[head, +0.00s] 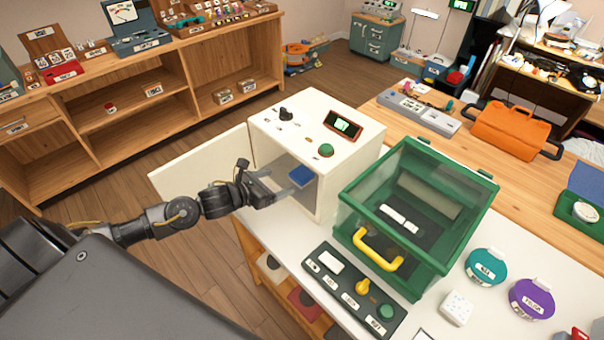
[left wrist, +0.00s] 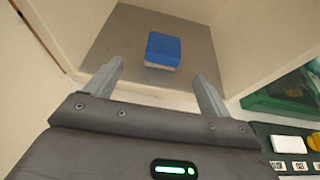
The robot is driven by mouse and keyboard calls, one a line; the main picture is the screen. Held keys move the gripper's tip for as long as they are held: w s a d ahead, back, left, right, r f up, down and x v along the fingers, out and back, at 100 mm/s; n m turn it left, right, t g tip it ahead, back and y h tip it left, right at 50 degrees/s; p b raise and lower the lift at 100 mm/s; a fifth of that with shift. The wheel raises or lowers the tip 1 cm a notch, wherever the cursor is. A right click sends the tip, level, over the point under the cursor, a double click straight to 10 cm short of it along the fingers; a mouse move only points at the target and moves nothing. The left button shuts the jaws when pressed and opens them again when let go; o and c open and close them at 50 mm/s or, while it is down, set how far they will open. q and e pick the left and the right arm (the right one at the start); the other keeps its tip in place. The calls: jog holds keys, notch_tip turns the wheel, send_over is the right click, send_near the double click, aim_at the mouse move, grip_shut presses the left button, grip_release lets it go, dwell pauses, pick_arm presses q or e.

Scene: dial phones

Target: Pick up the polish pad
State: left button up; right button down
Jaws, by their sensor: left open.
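The polish pad appears to be the blue block with a pale underside (head: 301,175) inside the open white cabinet (head: 335,170). In the left wrist view the pad (left wrist: 163,49) lies on the cabinet's grey floor, ahead of the fingers. My left gripper (head: 284,183) reaches in at the cabinet's open front. In the left wrist view its two fingers (left wrist: 158,72) are apart with nothing between them, and the pad lies just beyond the tips, roughly centred. My right gripper is not in view.
The cabinet door (head: 205,165) stands swung open to the left, behind my arm. A green clear-sided box with a yellow handle (head: 378,250) stands right of the cabinet. A dark control panel (head: 353,290) lies in front. Teal (head: 486,267) and purple (head: 531,299) round containers sit further right.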

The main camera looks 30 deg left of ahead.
aim_at(298, 175)
pick_arm(q)
jog(key=x, duration=0.2)
jog(key=shift+w, duration=0.35)
jog(key=shift+w+d+f, duration=0.15)
jog(key=shift+w+f, duration=0.05)
jog(key=shift+p, duration=0.35)
jog(key=x, duration=0.1)
jog(key=p+x, duration=0.1)
jog(key=x, duration=0.1)
jog(key=d+p+x, duration=0.1)
jog(key=shift+w+r, duration=0.2)
jog(key=shift+w+f, duration=0.2)
jog(key=shift+w, duration=0.05)
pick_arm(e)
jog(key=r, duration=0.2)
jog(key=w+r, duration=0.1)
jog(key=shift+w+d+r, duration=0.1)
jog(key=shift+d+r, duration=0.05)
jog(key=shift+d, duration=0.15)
